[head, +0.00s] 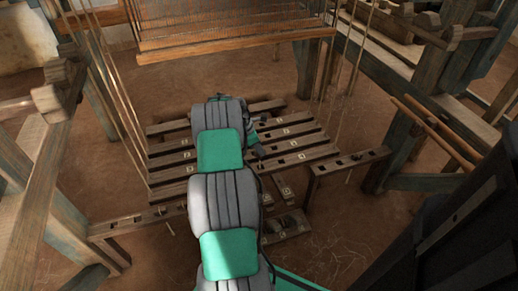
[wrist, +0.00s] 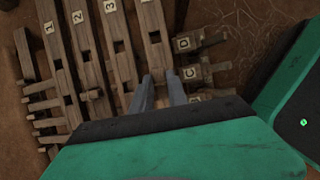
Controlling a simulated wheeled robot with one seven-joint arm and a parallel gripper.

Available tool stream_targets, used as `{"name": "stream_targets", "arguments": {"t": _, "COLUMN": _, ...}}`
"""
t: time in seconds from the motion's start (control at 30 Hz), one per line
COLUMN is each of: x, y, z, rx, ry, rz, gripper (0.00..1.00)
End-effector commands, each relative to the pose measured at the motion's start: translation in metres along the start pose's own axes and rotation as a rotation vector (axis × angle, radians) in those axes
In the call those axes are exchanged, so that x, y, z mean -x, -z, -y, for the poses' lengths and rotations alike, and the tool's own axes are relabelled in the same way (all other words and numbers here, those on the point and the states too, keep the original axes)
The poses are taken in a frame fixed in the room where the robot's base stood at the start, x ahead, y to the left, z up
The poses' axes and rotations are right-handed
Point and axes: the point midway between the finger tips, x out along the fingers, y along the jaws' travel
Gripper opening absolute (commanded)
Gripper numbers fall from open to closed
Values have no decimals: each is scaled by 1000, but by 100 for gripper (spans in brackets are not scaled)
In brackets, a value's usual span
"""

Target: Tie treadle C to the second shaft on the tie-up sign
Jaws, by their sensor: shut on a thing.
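Several long wooden bars (head: 300,145) lie across the loom's foot. Treadle C (wrist: 191,73) and treadle D (wrist: 183,43) show as short labelled ends on the right. My gripper (wrist: 161,82) is over the lower end of bar 4, left of treadle C. Its fingers are apart; what they grip is too hidden to make out. In the head view my arm covers it. No tie-up sign is readable.
Blue-green loom posts (head: 400,140) stand on the right, with thin wooden rods (head: 430,130) beside them. Slotted rails (head: 350,160) flank the bars. Thin cords (head: 118,110) hang at the left. A small peg (wrist: 94,94) sticks out near bar 2. The earthen floor (head: 340,220) in front is mostly clear.

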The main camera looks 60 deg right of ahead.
Motion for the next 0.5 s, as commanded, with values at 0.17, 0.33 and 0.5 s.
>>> {"name": "stream_targets", "arguments": {"t": 0.17, "x": -18, "y": 7, "z": 0, "rx": 0, "ry": 0, "rz": 0, "gripper": 0}}
{"name": "stream_targets", "arguments": {"t": 0.33, "x": -30, "y": 13, "z": 0, "rx": 0, "ry": 0, "rz": 0, "gripper": 0}}
{"name": "stream_targets", "arguments": {"t": 0.5, "x": -40, "y": 17, "z": 0, "rx": 1, "ry": 0, "rz": 0, "gripper": 0}}
